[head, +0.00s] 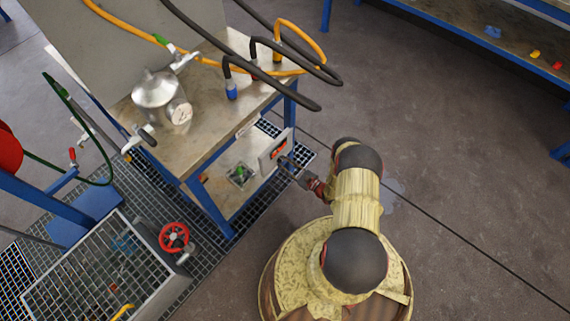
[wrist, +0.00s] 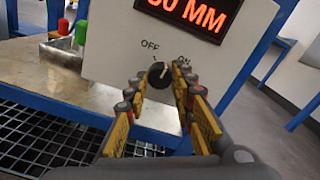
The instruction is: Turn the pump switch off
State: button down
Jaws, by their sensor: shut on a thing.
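The pump switch (wrist: 157,77) is a round black knob on the front of a pale control box (wrist: 110,65), with "OFF" printed at its upper left and "ON" at its upper right. A light mark on the knob seems to point up and a little right, but it is small. My gripper (wrist: 158,80) has its yellow-and-dark fingers on both sides of the knob, shut on it. In the head view the box (head: 268,153) sits at the bench's end, with my gripper (head: 287,163) at its face; the knob is hidden there.
A red-lit display (wrist: 190,12) reads "0 MM" at its visible end, above the switch. A blue-framed bench (head: 200,150) carries a metal vessel (head: 160,95) and hoses. A red handwheel (head: 174,237) stands at lower left. Open floor (head: 460,160) lies to the right.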

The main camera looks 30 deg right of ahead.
jog(key=n, duration=0.4)
jog(key=shift+n, duration=2.5)
jog(key=c, duration=1.6)
grip_release()
jog(key=shift+o, duration=0.5)
jog(key=v, duration=1.2)
